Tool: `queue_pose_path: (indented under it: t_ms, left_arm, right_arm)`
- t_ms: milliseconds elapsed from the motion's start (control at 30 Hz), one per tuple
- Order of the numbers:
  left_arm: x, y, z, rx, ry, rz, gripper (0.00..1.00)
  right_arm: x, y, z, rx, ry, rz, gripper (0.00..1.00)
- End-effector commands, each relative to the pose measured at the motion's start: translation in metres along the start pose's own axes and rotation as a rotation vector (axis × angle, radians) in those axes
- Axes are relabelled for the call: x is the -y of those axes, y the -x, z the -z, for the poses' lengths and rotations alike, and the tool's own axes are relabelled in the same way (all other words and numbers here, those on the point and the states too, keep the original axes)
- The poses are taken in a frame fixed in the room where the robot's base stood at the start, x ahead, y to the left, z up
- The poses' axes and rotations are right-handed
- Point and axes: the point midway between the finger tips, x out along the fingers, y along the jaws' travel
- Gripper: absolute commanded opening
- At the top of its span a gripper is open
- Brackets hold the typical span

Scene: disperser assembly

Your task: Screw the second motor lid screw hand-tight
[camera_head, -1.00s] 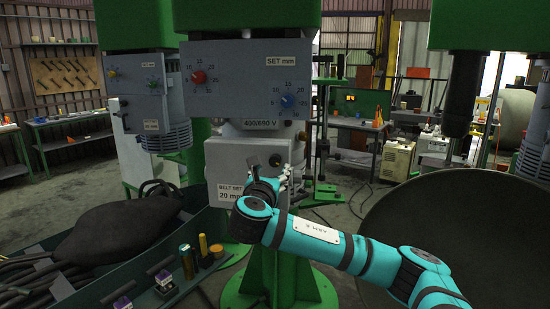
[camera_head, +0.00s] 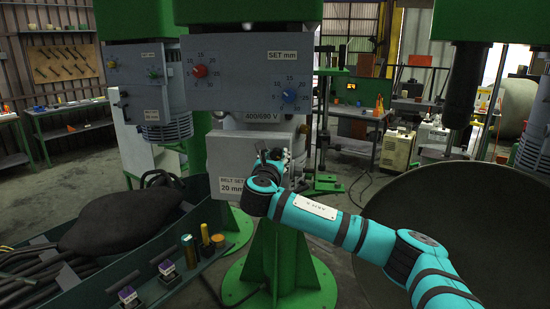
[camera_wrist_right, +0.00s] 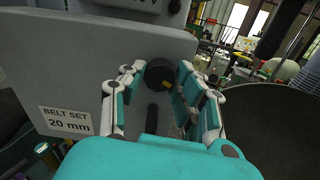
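The grey motor lid (camera_head: 232,156) is a box front with a "BELT SET 20 mm" label, on the green-based machine. In the right wrist view the lid (camera_wrist_right: 75,70) fills the left and middle. A dark round screw-like part (camera_wrist_right: 160,72) shows on it between my right fingertips. My right gripper (camera_head: 277,157) is at the lid's right half, pointing at it. In the wrist view the fingers of the right gripper (camera_wrist_right: 160,80) are spread, one on each side of the dark part; contact cannot be told. A dark upright bar (camera_wrist_right: 153,119) shows below it. My left gripper is not in view.
Above the lid is a grey panel (camera_head: 240,92) with red and blue dials. A green tray (camera_head: 118,272) with hoses and small parts stands at the lower left. A large dark bowl (camera_head: 440,200) is on the right.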

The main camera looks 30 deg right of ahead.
Motion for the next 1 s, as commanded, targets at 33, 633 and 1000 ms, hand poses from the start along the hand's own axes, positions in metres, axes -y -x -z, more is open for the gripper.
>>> queue_pose_path:
  t_ms: [33,633,1000]
  left_arm:
    - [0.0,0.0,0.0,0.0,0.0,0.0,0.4]
    - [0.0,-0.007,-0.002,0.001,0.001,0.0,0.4]
    - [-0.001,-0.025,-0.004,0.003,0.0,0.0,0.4]
  right_arm:
    - [0.0,0.0,0.0,0.0,0.0,0.0,0.2]
    - [0.0,0.0,0.002,-0.001,-0.109,0.0,0.0]
    - [0.0,0.0,0.004,-0.001,-0.426,0.0,0.0]
